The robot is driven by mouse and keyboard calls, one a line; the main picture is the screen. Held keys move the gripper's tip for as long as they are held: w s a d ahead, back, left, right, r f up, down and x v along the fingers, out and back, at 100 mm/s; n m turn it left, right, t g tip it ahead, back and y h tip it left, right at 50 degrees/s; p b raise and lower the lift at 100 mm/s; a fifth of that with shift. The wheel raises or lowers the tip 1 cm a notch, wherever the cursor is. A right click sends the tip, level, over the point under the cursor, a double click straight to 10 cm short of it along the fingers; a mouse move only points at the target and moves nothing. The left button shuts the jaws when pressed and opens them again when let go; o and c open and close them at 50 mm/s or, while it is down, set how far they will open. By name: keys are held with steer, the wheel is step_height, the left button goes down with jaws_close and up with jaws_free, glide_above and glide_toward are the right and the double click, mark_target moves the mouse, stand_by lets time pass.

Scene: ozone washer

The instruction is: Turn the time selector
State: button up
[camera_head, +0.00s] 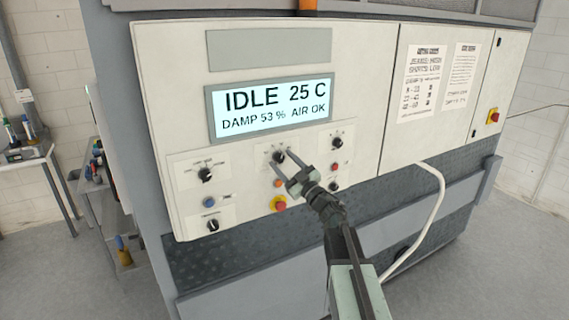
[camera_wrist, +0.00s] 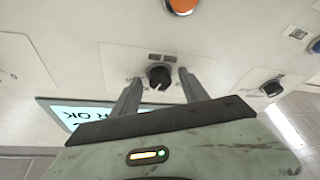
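A black round knob (camera_head: 279,156) with a pale pointer mark sits at the top of the middle control plate, below the display. Its label is too small to read, so I cannot confirm that it is the time selector. My gripper (camera_head: 284,160) is open in front of this knob. In the wrist view the same knob (camera_wrist: 158,77) stands between my two separated fingers, one on each side. A gap shows beside each finger; how deep the fingertips reach around it I cannot tell.
Other black knobs are at upper left (camera_head: 205,174), lower left (camera_head: 212,225) and right (camera_head: 337,142). The display (camera_head: 270,105) reads IDLE. A white hose (camera_head: 437,200) hangs at right.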

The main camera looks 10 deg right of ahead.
steer(key=shift+s+f, duration=0.1)
steer(key=b+v, duration=0.2)
steer(key=v, duration=0.5)
steer(key=shift+s+d+b, duration=0.15)
steer(key=shift+s+b, duration=0.05)
steer(key=shift+b, duration=0.15)
